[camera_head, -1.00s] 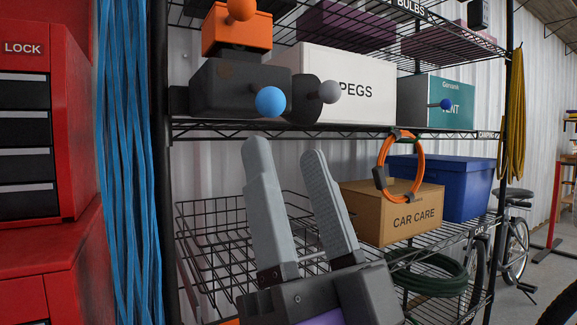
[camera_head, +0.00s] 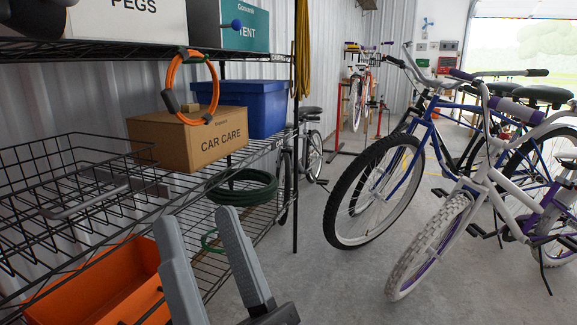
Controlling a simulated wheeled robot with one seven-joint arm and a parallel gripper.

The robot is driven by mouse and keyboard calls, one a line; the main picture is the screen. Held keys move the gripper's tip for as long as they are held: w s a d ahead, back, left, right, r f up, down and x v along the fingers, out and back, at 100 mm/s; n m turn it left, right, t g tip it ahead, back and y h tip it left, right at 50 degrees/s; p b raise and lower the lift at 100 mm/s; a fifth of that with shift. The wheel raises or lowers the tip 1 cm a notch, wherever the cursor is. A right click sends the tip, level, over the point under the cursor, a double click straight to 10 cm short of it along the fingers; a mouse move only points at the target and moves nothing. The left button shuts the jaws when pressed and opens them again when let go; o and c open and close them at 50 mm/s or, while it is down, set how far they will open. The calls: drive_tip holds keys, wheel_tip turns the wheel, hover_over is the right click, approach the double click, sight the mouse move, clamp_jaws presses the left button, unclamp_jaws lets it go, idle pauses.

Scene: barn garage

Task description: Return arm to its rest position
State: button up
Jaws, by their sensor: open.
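My gripper (camera_head: 200,237) shows at the bottom of the head view, in front of the wire shelf rack (camera_head: 262,150). Its two grey fingers point up and stand apart with nothing between them. Behind the fingers are the lower wire shelf and an orange bin (camera_head: 100,290). The rest of my arm is mostly below the picture's edge.
On the rack are a black wire basket (camera_head: 60,190), a CAR CARE box (camera_head: 165,145) with an orange ring (camera_head: 171,75), a blue bin (camera_head: 255,105) and a green hose (camera_head: 242,198). Bicycles (camera_head: 440,185) stand at the right. Grey floor (camera_head: 335,265) is clear between rack and bicycles.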

drive_tip(key=s+d+f+m+g+h, duration=0.1)
drive_tip(key=s+d+f+h, duration=0.3)
drive_tip(key=d+f, duration=0.55)
drive_tip(key=s+d+f+m+g+h, duration=0.15)
drive_tip(key=d+f+h, duration=0.5)
drive_tip(key=f, duration=0.65)
drive_tip(key=s+d+f+g+h, duration=0.25)
drive_tip(key=s+d+f, duration=0.35)
drive_tip(key=s, duration=0.4)
drive_tip(key=s+d+f+g+h, duration=0.2)
drive_tip(key=s+d+f+g, duration=0.1)
drive_tip(key=s+d+f, duration=0.5)
wheel_tip(320, 180, up, 39)
drive_tip(key=a+p, duration=0.2)
drive_tip(key=p, duration=3.6)
drive_tip(key=shift+s+a, duration=0.25)
drive_tip(key=shift+s, duration=0.2)
drive_tip(key=shift+n, duration=0.25)
